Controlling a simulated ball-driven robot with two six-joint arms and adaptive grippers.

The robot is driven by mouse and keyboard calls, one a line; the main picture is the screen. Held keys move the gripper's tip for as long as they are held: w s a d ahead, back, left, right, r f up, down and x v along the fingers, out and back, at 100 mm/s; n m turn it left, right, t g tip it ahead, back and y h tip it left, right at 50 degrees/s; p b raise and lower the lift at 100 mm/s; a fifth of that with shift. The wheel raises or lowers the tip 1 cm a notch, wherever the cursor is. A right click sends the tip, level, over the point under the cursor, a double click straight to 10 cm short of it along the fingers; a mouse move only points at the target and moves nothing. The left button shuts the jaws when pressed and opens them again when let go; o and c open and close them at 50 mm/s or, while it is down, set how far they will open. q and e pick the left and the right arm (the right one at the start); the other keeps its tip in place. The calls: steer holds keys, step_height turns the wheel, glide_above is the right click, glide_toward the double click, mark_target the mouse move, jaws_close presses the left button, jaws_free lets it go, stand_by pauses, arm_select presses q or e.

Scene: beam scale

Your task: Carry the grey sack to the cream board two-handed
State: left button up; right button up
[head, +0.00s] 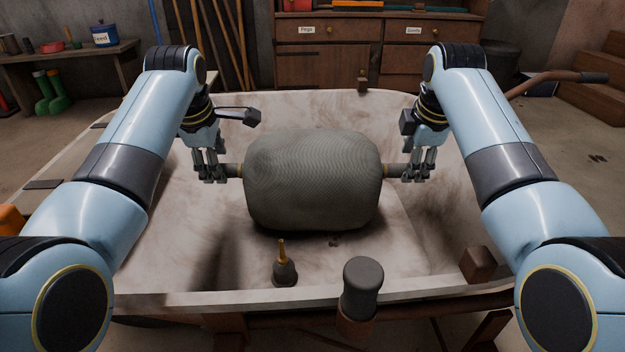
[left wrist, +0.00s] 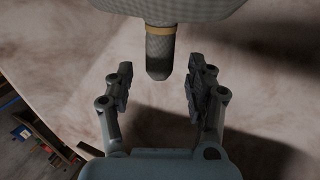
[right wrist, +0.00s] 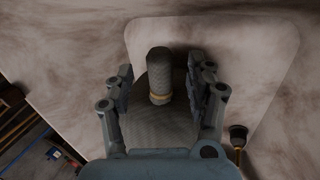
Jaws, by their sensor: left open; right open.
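The grey sack (head: 312,180) is a plump bundle with a stub ear, banded in yellow, at each end. It appears to sit on the floor of a cream, streaked tray with raised walls (head: 200,285). I cannot pick out a separate cream board with certainty. My left gripper (head: 222,172) is open at the sack's left ear; in the left wrist view the ear (left wrist: 159,55) points in between the spread fingers. My right gripper (head: 402,172) is open at the right ear; in the right wrist view that ear (right wrist: 159,75) lies between the fingers, with space on both sides.
A small dark bottle with a yellow spout (head: 284,270) and a grey-topped knob (head: 361,280) stand at the tray's near side. A brown block (head: 477,264) is at the near right. Drawers (head: 330,60) and a shelf with a blue pot (head: 104,35) stand behind.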

arm_select(q)
steer(key=shift+x, duration=2.15)
arm_select(e)
steer(key=shift+x, duration=2.15)
arm_select(q)
jaws_close()
arm_select(e)
jaws_close()
